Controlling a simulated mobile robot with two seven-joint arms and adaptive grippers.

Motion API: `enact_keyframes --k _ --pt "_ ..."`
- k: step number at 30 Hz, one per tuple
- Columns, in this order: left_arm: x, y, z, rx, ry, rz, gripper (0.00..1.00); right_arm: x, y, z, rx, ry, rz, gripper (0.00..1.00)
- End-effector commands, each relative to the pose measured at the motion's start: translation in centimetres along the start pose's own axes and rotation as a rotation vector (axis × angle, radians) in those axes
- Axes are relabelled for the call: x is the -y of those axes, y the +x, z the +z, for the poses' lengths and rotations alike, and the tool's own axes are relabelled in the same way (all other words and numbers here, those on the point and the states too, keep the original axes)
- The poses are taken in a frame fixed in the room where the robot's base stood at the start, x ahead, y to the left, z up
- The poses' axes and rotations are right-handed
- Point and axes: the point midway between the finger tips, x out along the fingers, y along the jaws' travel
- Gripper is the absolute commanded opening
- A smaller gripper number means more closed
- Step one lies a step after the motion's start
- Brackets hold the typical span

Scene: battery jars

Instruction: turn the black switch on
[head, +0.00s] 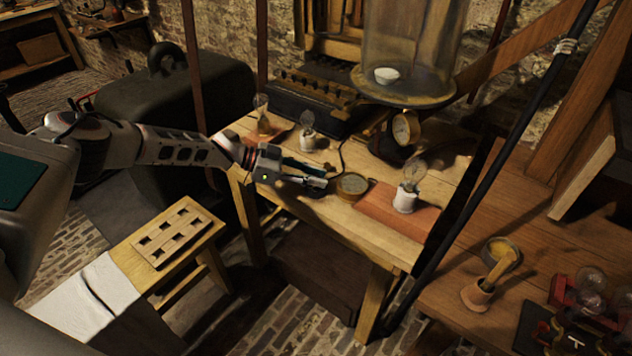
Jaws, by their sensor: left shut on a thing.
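My left gripper (318,183) reaches in from the left over the front of the wooden table (340,228). Its fingers are shut at a small dark thing (316,192) low on the tabletop. This looks like the black switch, but the fingers cover most of it, and I cannot tell its on or off position. A clear bulb in a white holder (404,199) stands upright on a reddish board to the right and shows no glow. My right gripper is not in view.
A round brass-rimmed piece (352,186) lies just right of the fingers. Two more bulbs in holders (308,142) (263,124) stand behind. A glass bell jar (412,40) on a stand with a gauge (405,128) rises at the back. A dark pole crosses at the right.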

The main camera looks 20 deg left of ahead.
Motion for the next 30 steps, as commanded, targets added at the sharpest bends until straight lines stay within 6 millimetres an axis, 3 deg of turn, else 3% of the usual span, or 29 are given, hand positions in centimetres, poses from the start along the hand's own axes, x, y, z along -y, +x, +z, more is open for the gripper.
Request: enact_keyframes --k 1,9,12,18,20,22,30 --pt "0.3 0.3 0.7 0.001 0.016 0.03 0.0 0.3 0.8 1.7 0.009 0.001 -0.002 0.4" --pt "0.2 0.6 1.4 0.001 0.086 0.222 0.0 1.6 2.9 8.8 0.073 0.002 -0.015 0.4" --pt "0.2 0.7 1.6 0.001 0.11 0.292 0.0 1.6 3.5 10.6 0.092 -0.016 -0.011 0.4" --pt "0.1 0.8 1.7 0.0 0.161 0.426 0.0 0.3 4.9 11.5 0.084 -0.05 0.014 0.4" --pt "0.1 0.8 1.7 0.0 0.175 0.462 0.0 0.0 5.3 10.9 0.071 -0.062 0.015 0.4" --pt "0.1 0.8 1.6 -0.001 0.191 0.501 0.0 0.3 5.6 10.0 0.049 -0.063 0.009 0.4" --pt "0.0 0.6 1.1 0.0 0.241 0.609 0.0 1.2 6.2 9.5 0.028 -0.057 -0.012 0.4"
